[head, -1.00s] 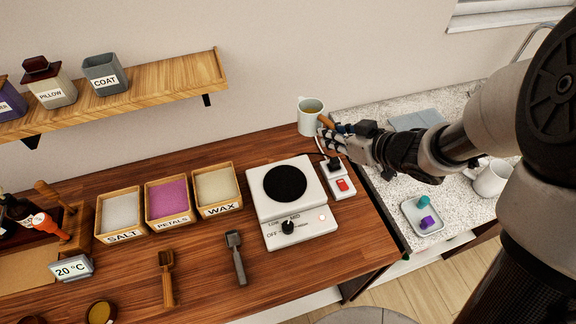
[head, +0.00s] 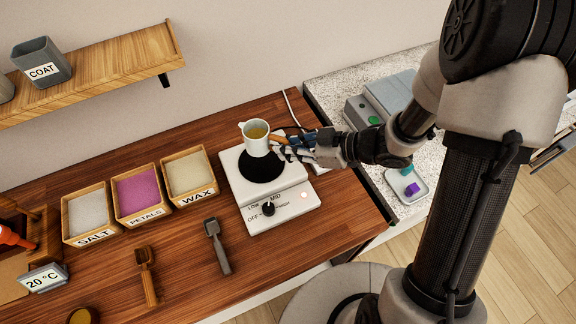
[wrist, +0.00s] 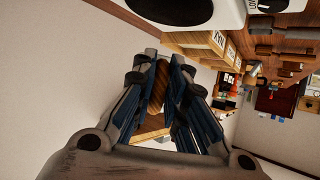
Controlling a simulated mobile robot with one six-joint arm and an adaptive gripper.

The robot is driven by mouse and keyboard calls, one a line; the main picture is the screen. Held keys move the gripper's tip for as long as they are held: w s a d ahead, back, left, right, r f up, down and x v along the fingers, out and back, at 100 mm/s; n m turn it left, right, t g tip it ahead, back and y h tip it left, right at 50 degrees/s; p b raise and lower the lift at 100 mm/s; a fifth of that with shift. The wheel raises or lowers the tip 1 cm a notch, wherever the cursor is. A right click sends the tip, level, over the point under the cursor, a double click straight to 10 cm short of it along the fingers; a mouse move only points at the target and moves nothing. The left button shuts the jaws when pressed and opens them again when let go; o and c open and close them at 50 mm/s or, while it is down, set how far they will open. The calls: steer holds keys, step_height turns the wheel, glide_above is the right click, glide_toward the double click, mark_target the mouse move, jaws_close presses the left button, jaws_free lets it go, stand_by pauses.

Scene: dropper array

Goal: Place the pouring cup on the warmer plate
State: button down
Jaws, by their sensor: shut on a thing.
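The pouring cup (head: 255,140) is pale, with a spout on its left and amber liquid inside. It looks upright over the back part of the black warmer plate (head: 262,170). I cannot tell whether its base touches the plate. My gripper (head: 285,146) is to the right of the cup, shut on its wooden handle. In the wrist view my gripper (wrist: 165,85) has the brown handle (wrist: 158,90) between its fingers, and the cup body is out of sight. The black plate (wrist: 168,8) shows at that view's top edge. The warmer's white body (head: 287,206) carries a knob (head: 268,208).
Wooden boxes of salt (head: 87,212), petals (head: 137,192) and wax (head: 188,174) stand left of the warmer. A scoop (head: 217,246) lies in front of it. A wooden shelf (head: 120,65) is above. A small tray (head: 397,188) sits on the right counter.

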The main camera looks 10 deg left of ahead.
steer(key=shift+f+b, duration=1.05)
steer(key=shift+f, duration=2.35)
steer(key=shift+f, duration=0.2)
steer(key=c, duration=1.6)
jaws_free()
